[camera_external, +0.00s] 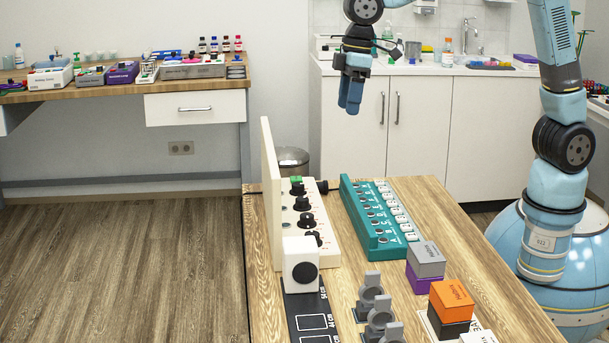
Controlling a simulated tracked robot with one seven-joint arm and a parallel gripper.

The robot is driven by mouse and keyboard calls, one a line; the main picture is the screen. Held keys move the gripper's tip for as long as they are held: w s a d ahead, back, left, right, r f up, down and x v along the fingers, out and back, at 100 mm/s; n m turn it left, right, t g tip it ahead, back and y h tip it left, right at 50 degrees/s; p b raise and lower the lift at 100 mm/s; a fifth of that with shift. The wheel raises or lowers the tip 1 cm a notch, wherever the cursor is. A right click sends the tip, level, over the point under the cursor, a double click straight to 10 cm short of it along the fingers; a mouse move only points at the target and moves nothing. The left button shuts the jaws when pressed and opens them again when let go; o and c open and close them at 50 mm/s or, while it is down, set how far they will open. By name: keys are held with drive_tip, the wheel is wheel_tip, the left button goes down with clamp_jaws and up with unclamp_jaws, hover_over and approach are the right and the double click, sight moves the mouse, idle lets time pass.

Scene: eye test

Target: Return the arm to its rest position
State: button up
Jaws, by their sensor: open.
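My gripper (350,95) hangs in the air above the far end of the wooden table, in front of the white cabinets. Its blue fingers point down, and nothing shows between them. The fingers overlap from this angle, so the gap is hard to see. My blue arm rises from the round base at the right, goes out of the top of the picture and comes back down to the gripper. Nothing touches the gripper.
The wooden table (435,205) carries a white panel with black knobs (306,222), a teal rack (377,240), a white box (301,264), grey holders (380,315), a grey block (426,258) and an orange block (451,300). The table's far right part is clear. A bin (292,158) stands behind.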

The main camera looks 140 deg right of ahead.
drive_tip(key=s+a+r+n+t, duration=0.1)
drive_tip(key=s+a+r, duration=0.15)
drive_tip(key=a, duration=0.65)
drive_tip(key=s+a+r+n, duration=0.1)
drive_tip(key=a+r+n, duration=0.15)
drive_tip(key=a, duration=0.55)
drive_tip(key=s+a+r+n+t, duration=0.1)
drive_tip(key=a+r, duration=0.2)
drive_tip(key=a, duration=0.6)
drive_tip(key=s+a+f+n+t, duration=0.2)
drive_tip(key=s+a+n, duration=0.1)
drive_tip(key=s+a, duration=1)
drive_tip(key=shift+s+a+n+y, duration=0.3)
drive_tip(key=shift+s+a+n, duration=0.05)
drive_tip(key=shift+a, duration=0.4)
